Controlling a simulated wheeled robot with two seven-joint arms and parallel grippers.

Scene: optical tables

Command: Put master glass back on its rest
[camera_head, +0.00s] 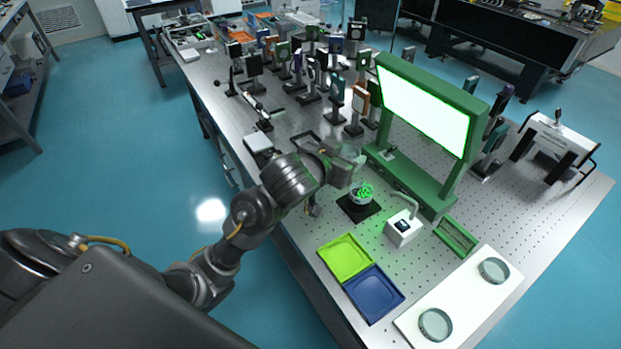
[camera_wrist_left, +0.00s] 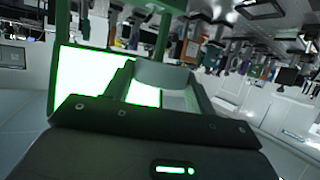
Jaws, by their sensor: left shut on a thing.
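My left gripper (camera_head: 350,165) hangs over the table, in front of the green lamp frame. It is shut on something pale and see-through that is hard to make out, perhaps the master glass. In the left wrist view its fingers (camera_wrist_left: 160,88) show against the bright screen, and the held thing cannot be told clearly. Just below the gripper in the head view, a small round piece with a green pattern (camera_head: 362,194) sits on a black square base (camera_head: 351,212). A low green open frame (camera_head: 456,237) lies to the right; I cannot tell whether it is the rest. My right gripper is not in view.
The lit screen (camera_head: 425,108) stands behind the gripper. A small white device (camera_head: 403,229) with a bent arm is close on the right. Green (camera_head: 345,257) and blue (camera_head: 374,293) trays lie in front. A white plate (camera_head: 464,298) carries two glass discs. Mounted optics crowd the back.

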